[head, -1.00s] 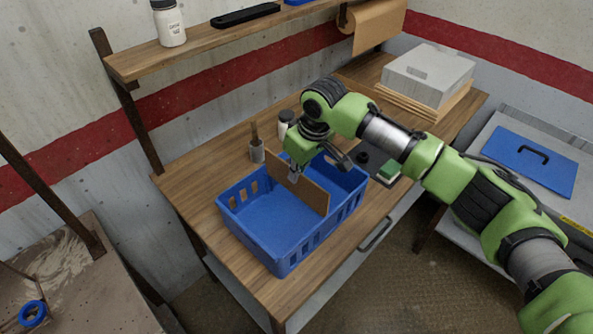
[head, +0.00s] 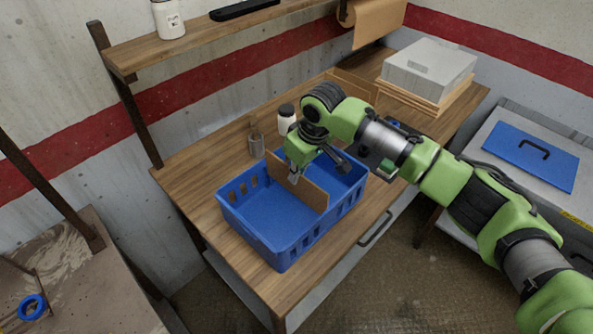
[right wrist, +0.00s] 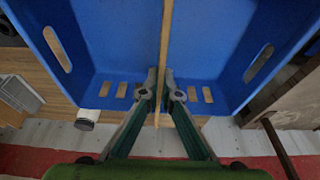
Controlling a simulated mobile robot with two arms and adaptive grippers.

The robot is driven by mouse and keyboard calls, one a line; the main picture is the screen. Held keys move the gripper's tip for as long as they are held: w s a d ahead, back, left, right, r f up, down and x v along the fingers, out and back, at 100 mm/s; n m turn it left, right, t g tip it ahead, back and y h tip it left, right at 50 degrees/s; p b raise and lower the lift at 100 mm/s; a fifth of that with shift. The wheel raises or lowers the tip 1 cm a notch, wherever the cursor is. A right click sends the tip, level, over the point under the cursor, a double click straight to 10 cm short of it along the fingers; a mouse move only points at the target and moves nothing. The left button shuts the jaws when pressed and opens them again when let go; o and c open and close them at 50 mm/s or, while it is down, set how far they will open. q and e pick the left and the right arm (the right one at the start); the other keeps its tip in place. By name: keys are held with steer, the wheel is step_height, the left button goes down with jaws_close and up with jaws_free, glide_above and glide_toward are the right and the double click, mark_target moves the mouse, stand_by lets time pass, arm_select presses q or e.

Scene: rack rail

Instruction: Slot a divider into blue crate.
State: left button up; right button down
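The blue crate (head: 285,250) stands open on the wooden bench. A thin brown divider (head: 312,194) stands upright across its middle; its upper edge rises above the crate's rim at the back end. My right gripper (head: 293,179) is over the crate at the divider's top edge. In the right wrist view, the fingers of the right gripper (right wrist: 161,82) lie on both sides of the divider (right wrist: 166,35), which shows edge-on, with the crate (right wrist: 105,40) around it. The divider's lower edge is hidden, so I cannot tell how it sits in the crate. My left gripper is out of view.
A white bottle with a dark cap (head: 286,122) and a cup with a tool in it (head: 256,145) stand behind the crate. A grey box on boards (head: 430,70) stands at the bench's far right. A shelf (head: 190,47) runs above. Bench surface (head: 190,175) left of the crate is clear.

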mark_target(294, 193)
steer(key=shift+f+b, duration=0.7)
steer(key=shift+f, duration=1.85)
steer(key=c, duration=2.2)
jaws_free()
